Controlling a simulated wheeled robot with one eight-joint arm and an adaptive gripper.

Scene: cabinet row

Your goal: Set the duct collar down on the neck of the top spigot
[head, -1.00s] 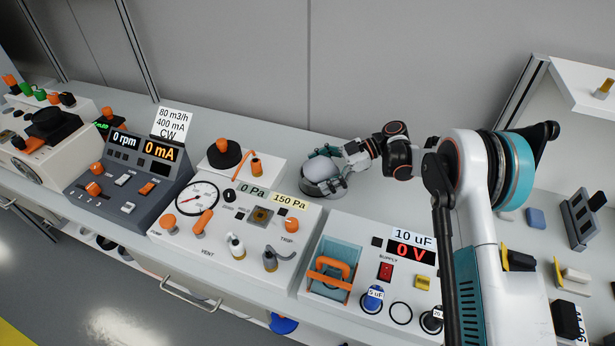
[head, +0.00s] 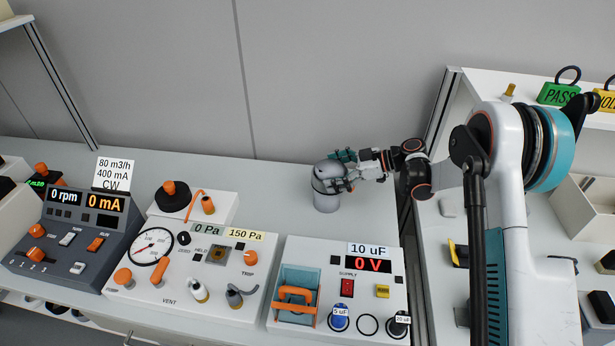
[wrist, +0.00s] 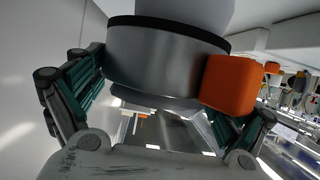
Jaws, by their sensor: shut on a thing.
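My gripper (head: 334,182) is shut on a silvery metal band, apparently the duct collar (wrist: 150,58), and its fingers sit on both sides of it in the wrist view. The band has a black upper rim and an orange block (wrist: 229,84) on its right. A pale grey rounded body (wrist: 190,10) rises above the band. In the head view a grey domed cylinder (head: 326,203) shows at my gripper, whose fingers partly cover its upper part. I cannot tell where collar and spigot part, or whether the collar is seated.
A gauge panel (head: 190,245) with orange knobs and a 10 uF unit (head: 330,265) stand in front. A dark meter console (head: 80,235) stands at far left. A white shelf frame stands right.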

